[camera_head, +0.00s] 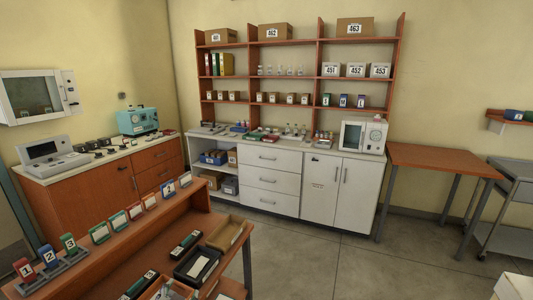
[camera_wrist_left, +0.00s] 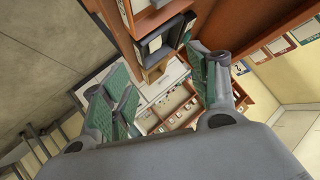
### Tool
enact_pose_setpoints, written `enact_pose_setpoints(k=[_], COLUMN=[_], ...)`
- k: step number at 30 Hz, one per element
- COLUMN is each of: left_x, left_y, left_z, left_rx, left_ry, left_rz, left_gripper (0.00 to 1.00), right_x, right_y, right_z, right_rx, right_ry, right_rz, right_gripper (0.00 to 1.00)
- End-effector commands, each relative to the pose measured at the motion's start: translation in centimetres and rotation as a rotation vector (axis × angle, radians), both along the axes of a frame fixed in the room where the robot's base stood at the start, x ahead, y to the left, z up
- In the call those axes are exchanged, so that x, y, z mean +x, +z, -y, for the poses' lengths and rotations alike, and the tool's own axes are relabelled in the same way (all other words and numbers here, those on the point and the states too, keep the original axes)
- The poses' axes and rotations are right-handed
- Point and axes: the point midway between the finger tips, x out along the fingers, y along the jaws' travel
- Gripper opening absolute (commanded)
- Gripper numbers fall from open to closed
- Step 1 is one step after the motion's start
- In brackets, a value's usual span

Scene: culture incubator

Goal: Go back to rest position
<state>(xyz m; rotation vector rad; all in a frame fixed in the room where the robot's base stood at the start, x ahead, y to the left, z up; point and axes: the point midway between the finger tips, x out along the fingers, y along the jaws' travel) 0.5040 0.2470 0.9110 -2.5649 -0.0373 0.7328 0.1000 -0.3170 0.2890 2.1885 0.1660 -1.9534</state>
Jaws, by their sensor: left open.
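My left gripper (camera_wrist_left: 164,82) shows in the left wrist view. Its two green-padded fingers stand wide apart with nothing between them. Past the fingers, the wall shelf unit (camera_wrist_left: 178,112) and white cabinets appear tilted and at a distance. Neither gripper shows in the head view. My right gripper is in no frame.
A wooden bench (camera_head: 150,238) with numbered cards, a dark tray (camera_head: 198,264) and a brown box (camera_head: 226,233) is close at lower left. A white boxy device (camera_head: 354,137) stands on the back counter. A wooden table (camera_head: 440,157) is at right. Grey floor (camera_head: 330,255) is clear between.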

Motion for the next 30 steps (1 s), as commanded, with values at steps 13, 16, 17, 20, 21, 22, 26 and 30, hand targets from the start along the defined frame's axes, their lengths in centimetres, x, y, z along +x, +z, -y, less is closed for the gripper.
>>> enact_pose_setpoints(k=[13, 16, 17, 20, 21, 22, 26, 30], left_x=[-10.9, -12.5, -12.9, -14.3, -14.8, -15.2, -16.7, -17.8], left_y=[-7.5, -8.1, -8.3, -8.8, -8.9, -9.0, -9.4, -9.8], left_z=[0.9, 1.2, 1.3, 1.6, 1.7, 1.8, 2.1, 2.5], left_rx=[-0.217, -0.242, -0.249, -0.268, -0.275, -0.280, -0.302, -0.317], left_ry=[0.099, 0.106, 0.108, 0.112, 0.113, 0.114, 0.116, 0.117], left_rz=[-0.460, -0.523, -0.537, -0.589, -0.606, -0.620, -0.675, -0.719], left_gripper=[0.60, 0.60, 0.60, 0.60, 0.60, 0.60, 0.60, 0.60], right_x=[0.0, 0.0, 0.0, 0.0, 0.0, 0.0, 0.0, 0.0], right_y=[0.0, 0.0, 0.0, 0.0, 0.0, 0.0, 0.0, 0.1], right_z=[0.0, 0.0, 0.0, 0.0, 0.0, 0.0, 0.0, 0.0], right_rx=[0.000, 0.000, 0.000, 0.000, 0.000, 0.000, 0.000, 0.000], right_ry=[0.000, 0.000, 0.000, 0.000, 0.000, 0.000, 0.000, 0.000], right_rz=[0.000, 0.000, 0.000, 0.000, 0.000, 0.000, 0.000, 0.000], right_gripper=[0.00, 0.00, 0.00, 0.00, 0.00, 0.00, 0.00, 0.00])
